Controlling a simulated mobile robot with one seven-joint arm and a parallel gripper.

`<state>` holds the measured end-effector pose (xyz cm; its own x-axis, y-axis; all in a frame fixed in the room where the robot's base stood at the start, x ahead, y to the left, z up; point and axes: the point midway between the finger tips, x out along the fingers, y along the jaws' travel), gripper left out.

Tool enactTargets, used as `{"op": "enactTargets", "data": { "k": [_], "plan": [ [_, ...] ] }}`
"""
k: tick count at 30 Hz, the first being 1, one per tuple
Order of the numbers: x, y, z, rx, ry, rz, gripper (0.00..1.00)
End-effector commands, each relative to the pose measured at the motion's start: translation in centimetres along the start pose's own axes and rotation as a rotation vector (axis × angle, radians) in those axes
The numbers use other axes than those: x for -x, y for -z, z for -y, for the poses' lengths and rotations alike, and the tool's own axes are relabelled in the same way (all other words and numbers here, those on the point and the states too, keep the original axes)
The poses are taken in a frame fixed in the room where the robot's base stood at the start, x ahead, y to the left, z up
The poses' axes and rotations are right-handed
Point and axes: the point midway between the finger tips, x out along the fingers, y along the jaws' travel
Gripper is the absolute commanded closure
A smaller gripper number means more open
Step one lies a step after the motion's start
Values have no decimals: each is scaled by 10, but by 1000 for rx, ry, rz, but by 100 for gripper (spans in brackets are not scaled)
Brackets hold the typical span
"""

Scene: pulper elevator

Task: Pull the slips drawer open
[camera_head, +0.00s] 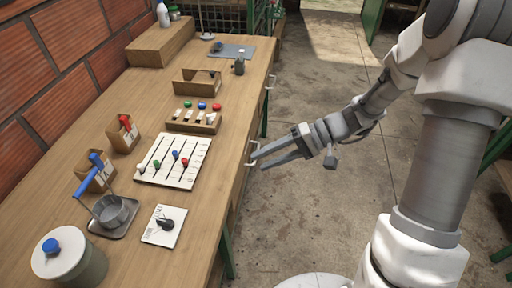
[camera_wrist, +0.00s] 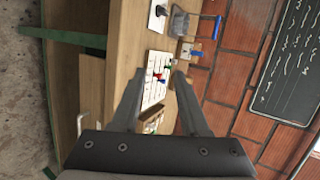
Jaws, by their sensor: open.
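A pale drawer handle (camera_head: 251,152) sits on the front of the wooden workbench (camera_head: 222,200), just below its top edge. A second handle (camera_head: 271,81) is farther along the same front. No readable label shows which one belongs to the slips drawer. The drawer fronts are seen steeply and look closed. My gripper (camera_head: 258,160) is open and empty in front of the bench, its fingertips close to the nearer handle. I cannot tell whether they touch it. In the wrist view my gripper (camera_wrist: 160,74) spreads its two fingers, and a pale handle (camera_wrist: 82,123) shows to their left.
The benchtop holds a slider board (camera_head: 174,162), a tray with coloured knobs (camera_head: 193,121), a dial card (camera_head: 164,226), a metal pan (camera_head: 113,212) and a lidded pot (camera_head: 70,260). Green legs stand under the bench. The concrete floor (camera_head: 310,215) in front is clear.

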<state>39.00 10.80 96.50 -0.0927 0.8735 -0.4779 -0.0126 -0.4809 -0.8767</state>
Motion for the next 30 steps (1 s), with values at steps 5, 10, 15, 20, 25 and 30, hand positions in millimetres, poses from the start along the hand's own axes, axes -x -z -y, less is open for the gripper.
{"op": "enactTargets", "data": {
  "k": [5,10,15,20,25,30],
  "plan": [
    [-16,27,-32,-30,170,-73,56],
    [-28,52,-63,-52,315,-176,56],
    [-37,75,-99,-78,443,-306,56],
    [-45,94,-139,-108,542,-452,56],
    [-52,110,-187,-150,619,-627,56],
    [-61,118,-237,-198,664,-808,56]
  ]
}}
